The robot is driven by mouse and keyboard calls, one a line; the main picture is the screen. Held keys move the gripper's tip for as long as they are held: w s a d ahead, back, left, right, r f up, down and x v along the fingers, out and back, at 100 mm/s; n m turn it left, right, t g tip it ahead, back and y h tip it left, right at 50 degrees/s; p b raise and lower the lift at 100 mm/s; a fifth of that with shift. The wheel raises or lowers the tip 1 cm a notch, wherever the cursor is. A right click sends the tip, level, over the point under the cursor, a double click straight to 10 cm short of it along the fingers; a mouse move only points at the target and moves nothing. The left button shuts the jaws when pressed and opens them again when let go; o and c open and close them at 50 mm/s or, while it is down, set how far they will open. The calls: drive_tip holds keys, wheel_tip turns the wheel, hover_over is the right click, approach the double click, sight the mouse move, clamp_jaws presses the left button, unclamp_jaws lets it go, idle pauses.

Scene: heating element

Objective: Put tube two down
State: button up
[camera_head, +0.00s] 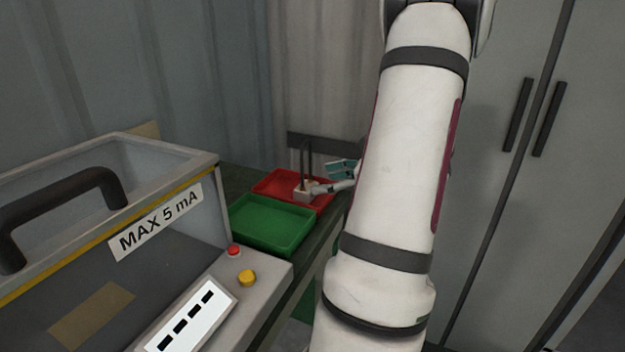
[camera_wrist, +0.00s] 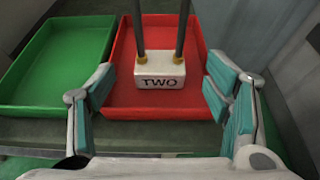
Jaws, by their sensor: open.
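Tube two is a white block labelled "TWO" (camera_wrist: 160,72) with two dark rods rising from brass-coloured fittings. It stands upright in the red tray (camera_wrist: 123,97), and it also shows small in the head view (camera_head: 304,192). My gripper (camera_wrist: 161,98) is open, with one teal-padded finger to each side of the block and clear space between the pads and the block. In the head view my gripper (camera_head: 340,178) is partly hidden behind my arm, at the right side of the red tray (camera_head: 268,187).
An empty green tray (camera_head: 270,223) lies beside the red one, nearer the machine; it also shows in the wrist view (camera_wrist: 60,65). The machine (camera_head: 165,160) marked "MAX 5 mA" has a black handle, a red and a yellow button. Grey cabinet doors (camera_head: 510,200) stand at right.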

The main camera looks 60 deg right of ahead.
drive_tip(key=p+v, duration=0.1)
drive_tip(key=v, duration=0.4)
drive_tip(key=shift+s+r, duration=0.15)
drive_tip(key=shift+s, duration=0.2)
